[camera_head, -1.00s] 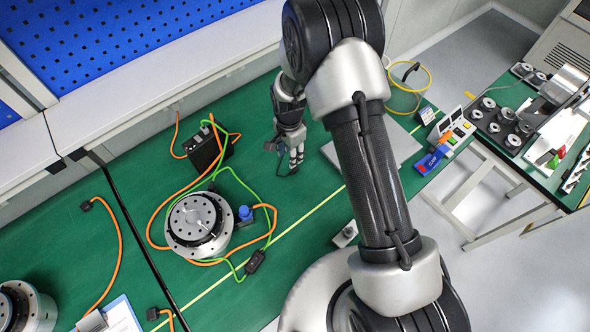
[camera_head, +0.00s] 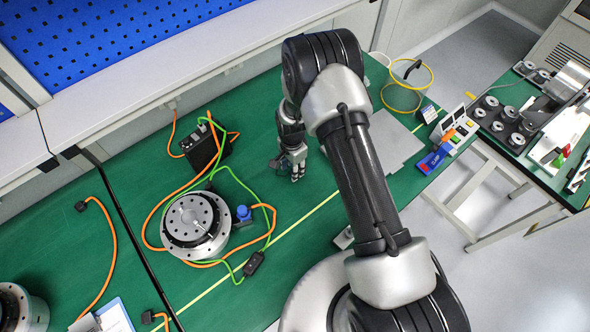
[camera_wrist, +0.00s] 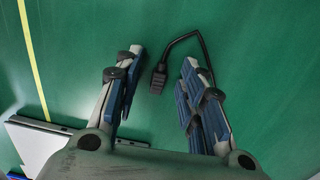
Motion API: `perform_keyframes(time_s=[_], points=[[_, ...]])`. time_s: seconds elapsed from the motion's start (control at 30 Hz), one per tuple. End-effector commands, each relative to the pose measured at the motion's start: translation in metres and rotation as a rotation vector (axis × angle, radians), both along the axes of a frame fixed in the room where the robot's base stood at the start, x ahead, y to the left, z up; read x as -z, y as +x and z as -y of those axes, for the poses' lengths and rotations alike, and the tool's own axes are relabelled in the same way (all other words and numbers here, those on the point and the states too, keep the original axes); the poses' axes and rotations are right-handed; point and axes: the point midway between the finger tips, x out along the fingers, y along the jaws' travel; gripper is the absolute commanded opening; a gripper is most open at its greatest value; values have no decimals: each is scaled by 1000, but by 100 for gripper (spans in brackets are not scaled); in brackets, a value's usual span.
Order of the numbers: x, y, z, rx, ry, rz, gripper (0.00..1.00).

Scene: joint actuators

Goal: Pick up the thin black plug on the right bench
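The thin black plug (camera_wrist: 158,79) lies on the green bench, in the gap between my fingers in the wrist view. Its black cable (camera_wrist: 186,37) bends up and over the right finger's tip. My gripper (camera_wrist: 160,62) is open, with one finger on each side of the plug and neither visibly touching it. I cannot tell how far the fingertips are above the bench. In the head view my gripper (camera_head: 296,176) points down close to the bench, and the plug cannot be made out clearly there.
A grey plate (camera_head: 400,150) lies right of my gripper. Left are a black box (camera_head: 204,147) with orange and green cables and a round metal actuator (camera_head: 196,222) with a blue connector (camera_head: 243,213). A blue box (camera_head: 433,160) is near the right edge.

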Motion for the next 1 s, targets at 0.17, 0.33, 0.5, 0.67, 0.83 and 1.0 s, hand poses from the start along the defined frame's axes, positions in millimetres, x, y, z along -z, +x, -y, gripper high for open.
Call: perform_keyframes(time_s=[0.17, 0.33, 0.5, 0.67, 0.83, 1.0], points=[[-1, 0, 0, 0, 0, 0, 31], [-1, 0, 0, 0, 0, 0, 20], [-1, 0, 0, 0, 0, 0, 9], [-1, 0, 0, 0, 0, 0, 3], [-1, 0, 0, 0, 0, 0, 3], [-9, 0, 0, 0, 1, 1, 3]])
